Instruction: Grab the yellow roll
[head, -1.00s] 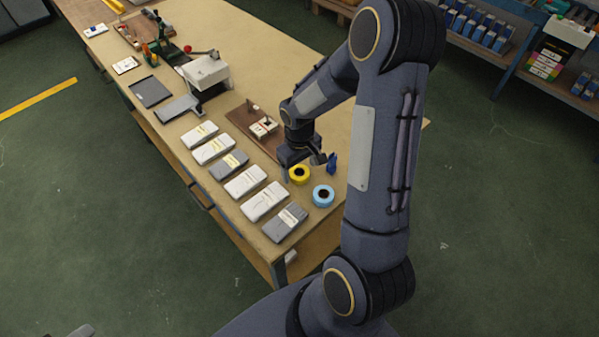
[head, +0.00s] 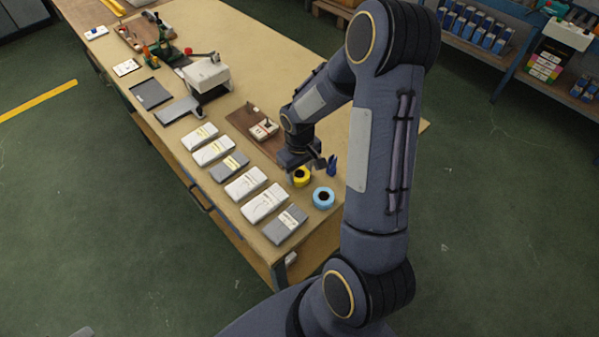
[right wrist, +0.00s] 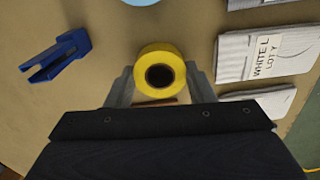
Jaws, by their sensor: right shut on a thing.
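The yellow roll (head: 301,177) lies on the near part of the wooden table, and it also shows in the right wrist view (right wrist: 160,74) with its dark round core. My right gripper (head: 304,172) is over it, with one finger on each side of the roll. In the right wrist view the right gripper (right wrist: 160,88) is shut on the yellow roll. Whether the roll is off the table cannot be told. My left gripper is not in view.
A blue roll (head: 323,197) lies close to the yellow one. A blue clip-like tool (head: 332,165) stands beside them, also in the wrist view (right wrist: 58,60). Several white and grey sock packs (head: 245,182) line the table's left edge. A brown board (head: 246,125) lies behind.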

